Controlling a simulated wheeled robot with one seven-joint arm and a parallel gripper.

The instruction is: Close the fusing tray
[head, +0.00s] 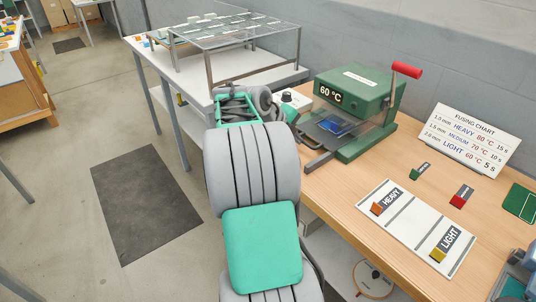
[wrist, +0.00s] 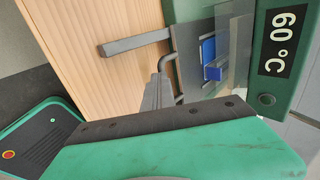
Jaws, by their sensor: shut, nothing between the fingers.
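The fusing tray (head: 322,137) is a dark flat plate at the front of the green press (head: 358,95). It sticks out of the press, with a blue piece (head: 337,126) on it under a clear guard. In the wrist view the tray (wrist: 187,60) and blue piece (wrist: 209,58) show beside the green housing. A dark bar (head: 318,163) stands out at the tray's near side, and a bent dark rod (wrist: 170,65) shows beside the plate. My gripper (wrist: 157,92) is shut and empty, close to the rod; I cannot tell whether they touch. In the head view my arm hides much of it.
A white knob box (head: 290,100) stands left of the press. A red-ended lever (head: 406,69) rises at its right. A fusing chart (head: 466,138), a sorting board (head: 408,222) and small labelled blocks occupy the right of the wooden bench. A glass-topped rack (head: 240,35) stands behind.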

